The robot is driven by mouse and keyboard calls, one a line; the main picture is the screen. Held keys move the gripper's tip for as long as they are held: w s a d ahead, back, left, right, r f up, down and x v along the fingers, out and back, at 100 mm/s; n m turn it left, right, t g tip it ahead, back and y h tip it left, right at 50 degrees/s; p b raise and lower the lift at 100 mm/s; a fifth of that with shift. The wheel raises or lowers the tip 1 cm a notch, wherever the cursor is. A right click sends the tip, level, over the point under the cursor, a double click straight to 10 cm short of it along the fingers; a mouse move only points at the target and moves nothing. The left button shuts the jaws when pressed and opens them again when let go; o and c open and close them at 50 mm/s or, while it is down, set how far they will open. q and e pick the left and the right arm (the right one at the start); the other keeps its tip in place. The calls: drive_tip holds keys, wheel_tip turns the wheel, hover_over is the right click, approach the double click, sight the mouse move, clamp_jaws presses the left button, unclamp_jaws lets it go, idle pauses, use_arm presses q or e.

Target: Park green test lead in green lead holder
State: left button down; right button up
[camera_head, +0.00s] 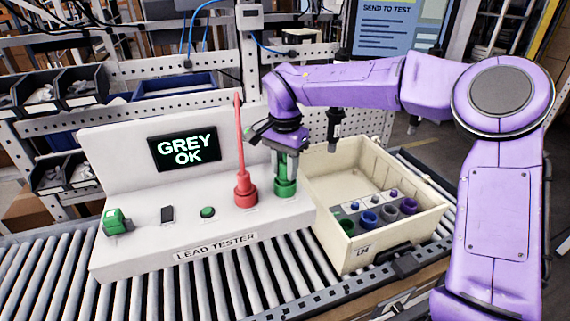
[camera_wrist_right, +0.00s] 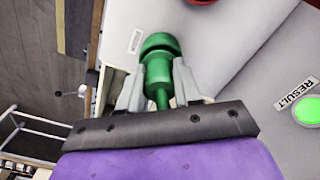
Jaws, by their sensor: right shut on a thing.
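The green test lead (camera_head: 286,164) is upright in my right gripper (camera_head: 287,152), which is shut on it and points down. The lead is directly over the green lead holder (camera_head: 285,188) on the white lead tester. Its lower end meets the holder, but I cannot tell how deep it is seated. In the right wrist view, the green lead (camera_wrist_right: 158,72) is between the two grey fingers of my right gripper (camera_wrist_right: 157,85). The upper part of the lead is hidden by the gripper in the head view. My left gripper is not in view.
A red lead (camera_head: 240,140) stands upright in a red holder (camera_head: 245,191) just left. The lead tester (camera_head: 150,255) has a green button (camera_head: 208,212) and a screen reading GREY OK (camera_head: 184,153). A cream crate (camera_head: 330,198) with coloured sockets is close on the right.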

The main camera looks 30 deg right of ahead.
sight(285, 162)
drive_tip(key=shift+f, duration=0.35)
drive_tip(key=o, duration=1.2)
drive_tip(key=shift+c, duration=0.2)
wheel_tip(285, 162, up, 11)
drive_tip(key=shift+f+b, duration=0.2)
drive_tip(key=shift+b, duration=0.1)
